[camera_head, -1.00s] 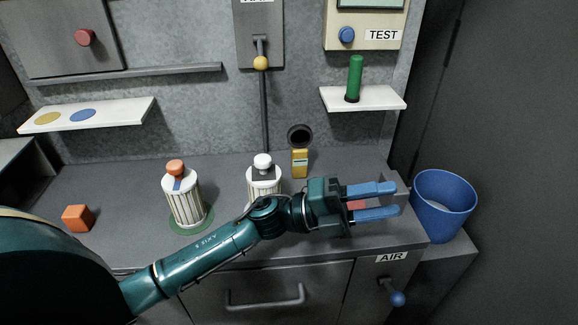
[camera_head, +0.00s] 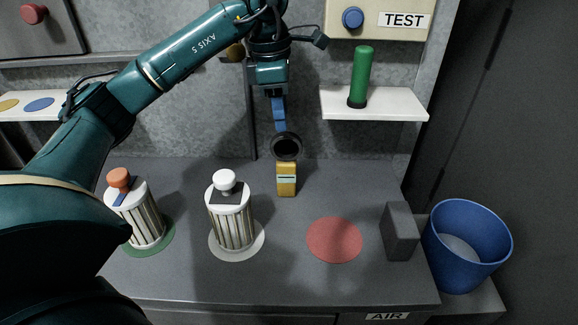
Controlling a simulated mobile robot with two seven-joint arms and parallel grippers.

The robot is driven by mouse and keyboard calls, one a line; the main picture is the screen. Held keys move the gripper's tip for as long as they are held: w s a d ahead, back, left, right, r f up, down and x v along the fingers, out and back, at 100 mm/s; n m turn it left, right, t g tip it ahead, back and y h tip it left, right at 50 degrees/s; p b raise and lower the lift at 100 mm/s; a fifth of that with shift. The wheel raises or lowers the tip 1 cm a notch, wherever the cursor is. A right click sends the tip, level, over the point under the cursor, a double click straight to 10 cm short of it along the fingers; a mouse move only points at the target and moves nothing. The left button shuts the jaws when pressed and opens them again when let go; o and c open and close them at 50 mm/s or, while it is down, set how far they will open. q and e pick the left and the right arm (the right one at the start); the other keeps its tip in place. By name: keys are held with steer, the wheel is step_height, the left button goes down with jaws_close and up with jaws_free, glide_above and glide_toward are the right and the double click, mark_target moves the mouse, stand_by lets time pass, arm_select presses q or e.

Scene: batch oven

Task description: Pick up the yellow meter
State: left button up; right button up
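The yellow meter (camera_head: 287,183) stands upright at the back of the grey worktop, with a small pale display on its front. A dark ring (camera_head: 286,147) shows directly above its body; I cannot tell whether it belongs to the meter or the wall. My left gripper (camera_head: 281,124) points down above the meter, its blue fingertips at the ring's upper edge in the picture. The fingers overlap from this side, so their opening and any contact are unclear. My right gripper is out of view.
Two ribbed canisters, one orange-topped (camera_head: 147,222) and one white-topped (camera_head: 233,227), stand left of the meter. A red disc (camera_head: 335,240), a grey block (camera_head: 400,231) and a blue bin (camera_head: 466,247) are to the right. A green cylinder (camera_head: 361,77) stands on a white shelf (camera_head: 391,104).

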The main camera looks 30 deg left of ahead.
mark_target(289, 160)
arm_select(q)
steer(key=f, duration=0.6)
steer(key=w+d+f, duration=0.1)
steer(key=f, duration=0.2)
steer(key=shift+f, duration=0.35)
steer(key=shift+a+r, duration=0.1)
jaws_close()
